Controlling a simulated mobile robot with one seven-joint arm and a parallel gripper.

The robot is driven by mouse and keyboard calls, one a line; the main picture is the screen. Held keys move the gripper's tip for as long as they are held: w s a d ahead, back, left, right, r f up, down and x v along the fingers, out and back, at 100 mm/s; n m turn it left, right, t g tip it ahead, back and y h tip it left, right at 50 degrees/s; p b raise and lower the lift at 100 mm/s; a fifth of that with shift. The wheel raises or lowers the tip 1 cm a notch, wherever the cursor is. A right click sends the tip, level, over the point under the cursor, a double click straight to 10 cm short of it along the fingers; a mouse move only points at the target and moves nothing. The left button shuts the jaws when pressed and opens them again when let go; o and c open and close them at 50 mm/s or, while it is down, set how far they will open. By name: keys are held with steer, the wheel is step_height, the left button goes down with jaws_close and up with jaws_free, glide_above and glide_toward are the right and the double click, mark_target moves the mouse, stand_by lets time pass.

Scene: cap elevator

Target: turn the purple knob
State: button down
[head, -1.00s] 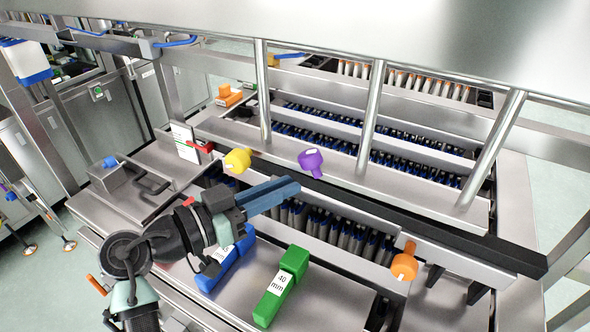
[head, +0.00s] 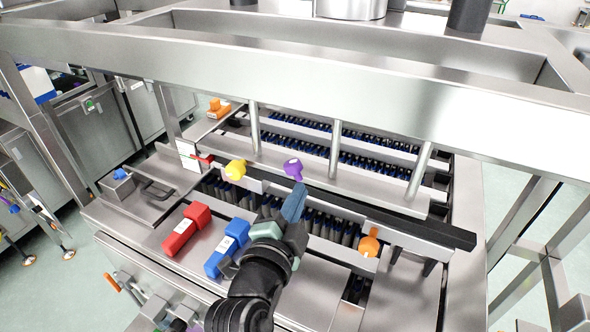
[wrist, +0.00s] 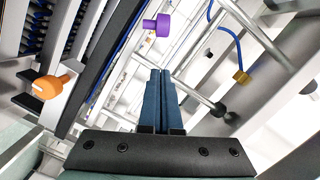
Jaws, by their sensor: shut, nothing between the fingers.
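The purple knob (head: 293,169) sits on the metal rail in the middle of the head view, with a pale mark on its face. It also shows in the wrist view (wrist: 158,26), above the fingertips. My gripper (head: 300,187) is shut and empty, its blue fingers pointing up at the knob from just below in the head view. In the wrist view the fingers (wrist: 160,75) lie side by side with the knob beyond their tips. I cannot tell whether the tips touch the knob.
A yellow knob (head: 236,169) is left of the purple one and an orange knob (head: 369,243) is at the lower right. Red (head: 187,229) and blue (head: 227,247) blocks lie on the front plate. Metal posts (head: 335,150) stand behind the rail.

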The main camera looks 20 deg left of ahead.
mark_target(289, 170)
steer(key=shift+w+a+f+p, duration=0.35)
steer(key=shift+w+a, duration=0.15)
steer(key=shift+w, duration=0.55)
steer(key=shift+w+a+f+p, duration=0.3)
steer(key=shift+w+a, duration=0.25)
steer(key=shift+w, duration=0.55)
steer(key=shift+w+a+f+p, duration=0.35)
steer(key=shift+w+a, duration=0.15)
steer(key=shift+w, duration=0.55)
steer(key=shift+a+n+b, duration=0.4)
steer(key=shift+n+b, duration=0.4)
steer(key=shift+n, duration=0.1)
steer(key=shift+a, duration=0.1)
steer(key=n+b, duration=0.1)
steer(key=n, duration=0.1)
steer(key=a+n+h+b, duration=0.1)
steer(key=b, duration=0.1)
steer(key=shift+a+f+n+g, duration=0.15)
steer(key=shift+a+n+g, duration=0.05)
steer(key=shift+n+g, duration=0.2)
steer(key=a+n+b, duration=0.1)
steer(key=n+b, duration=0.1)
steer(key=f+n+h+b, duration=0.1)
steer(key=n+b, duration=0.1)
steer(key=shift+a, duration=0.35)
steer(key=shift+a+b, duration=0.1)
steer(key=shift+b, duration=0.3)
